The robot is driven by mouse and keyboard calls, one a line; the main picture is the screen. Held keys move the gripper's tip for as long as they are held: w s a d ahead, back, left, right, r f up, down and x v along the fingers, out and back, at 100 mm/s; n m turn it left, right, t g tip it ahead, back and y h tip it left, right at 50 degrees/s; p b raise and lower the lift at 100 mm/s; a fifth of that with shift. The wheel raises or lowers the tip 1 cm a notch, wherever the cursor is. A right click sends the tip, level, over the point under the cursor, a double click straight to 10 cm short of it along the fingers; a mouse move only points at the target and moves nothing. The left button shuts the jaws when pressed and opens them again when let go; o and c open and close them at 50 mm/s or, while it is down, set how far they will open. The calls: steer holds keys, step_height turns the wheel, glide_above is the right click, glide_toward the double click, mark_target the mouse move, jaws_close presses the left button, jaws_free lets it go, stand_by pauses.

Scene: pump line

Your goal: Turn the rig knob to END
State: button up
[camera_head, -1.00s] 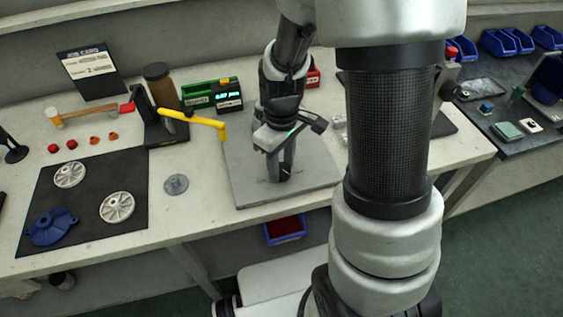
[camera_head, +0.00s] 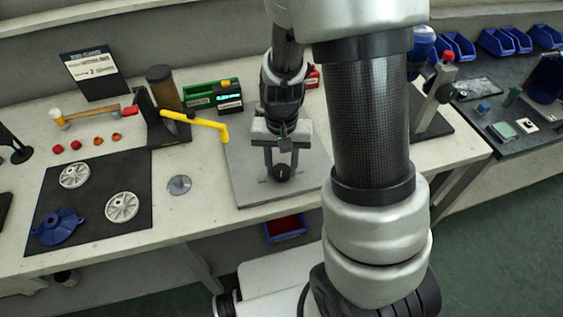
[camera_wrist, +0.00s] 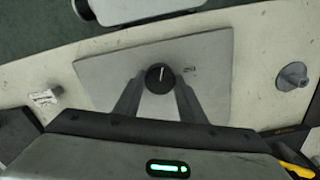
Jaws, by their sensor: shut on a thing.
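The rig knob (camera_head: 281,173) is a black round knob on a grey plate (camera_head: 247,187) on the bench. In the wrist view the knob (camera_wrist: 159,79) has a white pointer line that points nearly straight up in the picture. A small dark mark (camera_wrist: 190,70), likely lettering too small to read surely, is on the plate to its right. My gripper (camera_head: 281,168) points down over the plate. Its two fingers stand on either side of the knob and are shut on it, as the wrist view (camera_wrist: 160,84) also shows.
A yellow-handled tool (camera_head: 200,122) juts toward the plate's left edge from a dark stand. A grey round part (camera_head: 179,185) lies left of the plate. A black mat (camera_head: 95,220) with wheels and a blue part is further left. A dark-based post (camera_head: 437,92) stands to the right.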

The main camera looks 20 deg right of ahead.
steer(key=m, duration=0.2)
steer(key=m+p, duration=0.1)
steer(key=shift+r+m+p, duration=0.2)
steer(key=shift+m+p, duration=0.1)
steer(key=shift+m, duration=0.1)
steer(key=m+p, duration=0.2)
steer(key=m, duration=0.1)
steer(key=shift+m, duration=0.3)
steer(key=m+p, duration=0.2)
steer(key=m, duration=0.1)
steer(key=shift+f+m+p, duration=0.1)
steer(key=shift+m+p, duration=0.6)
steer(key=shift+m, duration=1)
steer(key=shift+w, duration=0.1)
steer(key=o, duration=1)
steer(key=shift+o, duration=0.2)
